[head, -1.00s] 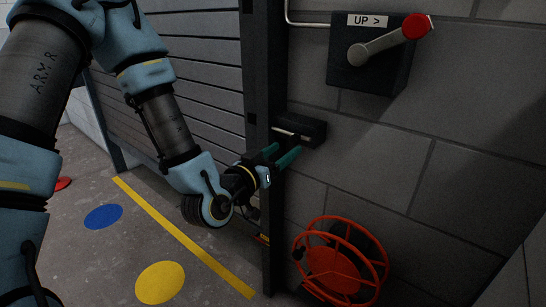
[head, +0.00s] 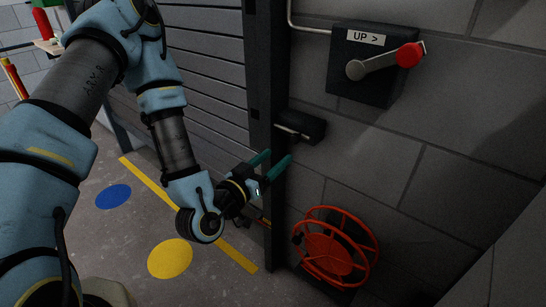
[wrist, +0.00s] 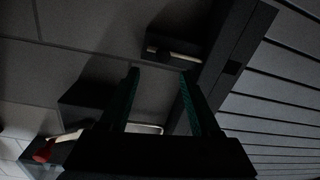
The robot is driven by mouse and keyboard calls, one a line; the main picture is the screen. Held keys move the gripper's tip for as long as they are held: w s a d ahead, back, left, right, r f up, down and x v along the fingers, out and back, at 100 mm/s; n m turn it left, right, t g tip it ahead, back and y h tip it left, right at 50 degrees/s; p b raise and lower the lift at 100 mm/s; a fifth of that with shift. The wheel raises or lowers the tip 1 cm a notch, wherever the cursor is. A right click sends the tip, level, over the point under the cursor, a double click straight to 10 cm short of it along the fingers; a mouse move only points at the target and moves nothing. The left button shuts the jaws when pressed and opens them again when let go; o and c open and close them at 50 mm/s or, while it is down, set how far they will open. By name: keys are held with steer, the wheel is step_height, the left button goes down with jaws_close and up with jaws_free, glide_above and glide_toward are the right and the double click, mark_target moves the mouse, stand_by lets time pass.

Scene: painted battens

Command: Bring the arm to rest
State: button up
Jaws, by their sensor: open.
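My gripper (head: 275,163) is open and empty, its two green fingers spread and pointing up and to the right, in front of the dark door post (head: 262,90). It also shows from behind in the wrist view (wrist: 160,75). My arm comes down from the upper left and bends at the elbow. Nothing is held between the fingers. In the head view the fingertips are just below and left of a small black latch box (head: 300,127) on the wall. I cannot tell the exact gap between them.
A switch box (head: 365,90) marked "UP >" has a lever with a red knob (head: 409,55). A red hose reel (head: 335,247) is low on the wall. The slatted shutter (head: 215,70) is behind my arm. Yellow (head: 170,258) and blue (head: 113,196) discs mark the floor.

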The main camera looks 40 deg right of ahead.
stand_by(0.3)
steer(key=w+a+n+y+p, duration=0.25)
steer(key=w+a+y, duration=0.85)
steer(key=w+a, duration=0.55)
steer(key=a+r+n+g+y, duration=0.1)
steer(key=a+r+n+y, duration=0.1)
steer(key=a, duration=0.5)
steer(key=a+r+n+y, duration=0.2)
steer(key=a+n, duration=0.1)
steer(key=a, duration=0.4)
steer(key=s+a+r+n+g+y, duration=0.2)
steer(key=s+a+r+n+g, duration=0.1)
steer(key=s+a, duration=0.4)
step_height(320, 180, up, 3)
steer(key=shift+a+f+n+p, duration=0.15)
steer(key=shift+a+n+p, duration=0.3)
steer(key=shift+a, duration=0.6)
